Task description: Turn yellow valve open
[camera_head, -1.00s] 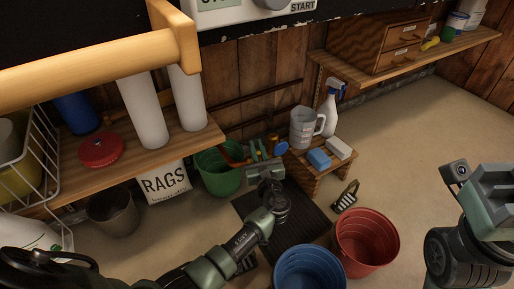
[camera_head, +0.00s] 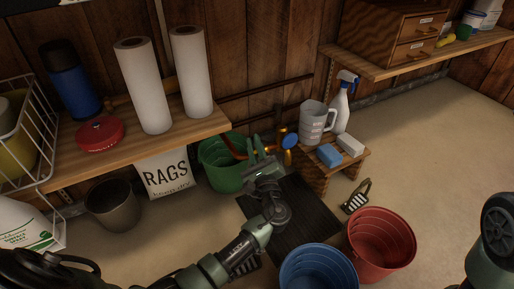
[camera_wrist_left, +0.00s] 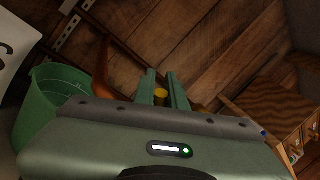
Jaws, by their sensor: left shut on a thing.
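The yellow valve (camera_wrist_left: 161,97) shows in the left wrist view as a small yellow piece between the two green fingers of my left gripper (camera_wrist_left: 162,88). The fingers are shut on it, and they and the gripper body hide most of it. In the head view my left gripper (camera_head: 260,158) is at the pipes near the wall, beside the green bucket. It largely covers the yellow valve there, so I cannot tell how far the handle is turned. A blue round valve handle (camera_head: 290,141) is just right of the gripper on brass-coloured pipework. My right gripper is out of view.
A green bucket (camera_head: 222,172) stands left of the gripper. A small wooden stool (camera_head: 315,177) holds a jug (camera_head: 312,122), a spray bottle and sponges at the right. A blue bucket (camera_head: 318,270) and red bucket (camera_head: 381,245) stand in front. A wooden shelf (camera_head: 195,128) overhangs at left.

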